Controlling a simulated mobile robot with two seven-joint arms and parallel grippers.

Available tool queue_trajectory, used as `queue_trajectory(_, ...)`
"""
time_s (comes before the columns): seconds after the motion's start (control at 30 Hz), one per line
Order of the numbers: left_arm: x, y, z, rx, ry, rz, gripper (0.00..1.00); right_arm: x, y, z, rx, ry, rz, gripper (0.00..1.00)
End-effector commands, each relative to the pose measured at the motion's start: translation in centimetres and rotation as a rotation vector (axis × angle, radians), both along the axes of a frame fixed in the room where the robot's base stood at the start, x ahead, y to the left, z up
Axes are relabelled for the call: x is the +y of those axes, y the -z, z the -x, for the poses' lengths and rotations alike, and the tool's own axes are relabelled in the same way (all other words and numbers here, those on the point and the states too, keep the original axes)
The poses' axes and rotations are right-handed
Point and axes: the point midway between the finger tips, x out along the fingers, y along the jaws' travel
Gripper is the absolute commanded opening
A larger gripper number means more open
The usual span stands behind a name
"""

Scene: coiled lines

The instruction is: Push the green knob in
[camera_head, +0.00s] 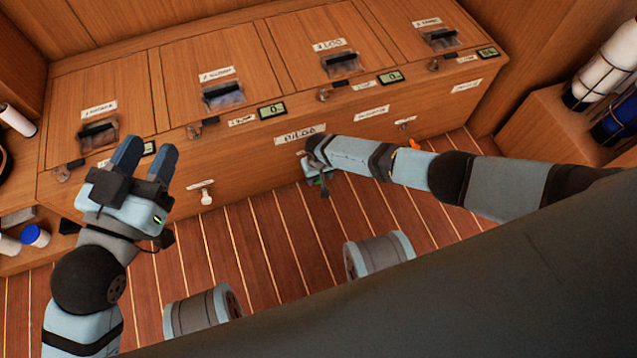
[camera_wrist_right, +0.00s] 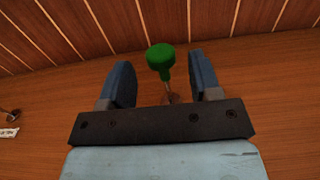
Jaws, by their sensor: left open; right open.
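The green knob (camera_wrist_right: 161,59) has a rounded head on a thin stem that stands out from the wooden cabinet front. In the right wrist view it lies between the two spread blue fingers of my right gripper (camera_wrist_right: 161,75), with a gap on each side. In the head view, my right gripper (camera_head: 318,178) is low at the middle of the cabinet front, and it hides most of the knob. My left gripper (camera_head: 146,160) is open and empty at the left, in front of the cabinet.
A white knob (camera_head: 207,197) and an orange knob (camera_head: 414,144) are on the same wooden cabinet front (camera_head: 250,150). The top has several labelled panels with dark handles and small displays. White and blue cylinders (camera_head: 605,70) stand at the right. The plank floor in front is mostly clear.

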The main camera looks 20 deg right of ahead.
Motion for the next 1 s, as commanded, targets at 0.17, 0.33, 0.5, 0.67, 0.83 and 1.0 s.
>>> queue_trajectory(0.17, 0.4, 0.0, -0.5, -0.08, -0.005, -0.044, 0.43, 0.1, 2.1, 0.0, -0.001, -0.002, -0.001, 0.57)
queue_trajectory(0.33, 0.5, -0.3, -0.6, -0.104, -0.006, -0.057, 0.43, 0.1, 2.3, 0.0, -0.001, -0.001, -0.001, 0.57)
queue_trajectory(0.5, 0.5, -0.3, -0.6, -0.105, -0.006, -0.058, 0.43, 0.1, 2.3, 0.0, -0.001, -0.001, -0.001, 0.57)
queue_trajectory(0.67, 0.5, -0.3, -0.6, -0.104, -0.006, -0.057, 0.43, 0.1, 2.3, 0.0, -0.001, -0.001, -0.001, 0.28)
queue_trajectory(0.83, 0.4, -0.3, -0.6, -0.103, -0.006, -0.057, 0.43, 0.0, 2.3, 0.0, -0.001, -0.001, -0.001, 0.0)
queue_trajectory(1.0, 0.4, -0.5, -0.6, -0.098, -0.004, -0.055, 0.43, 0.1, 2.2, 0.2, -0.001, -0.001, -0.001, 0.0)
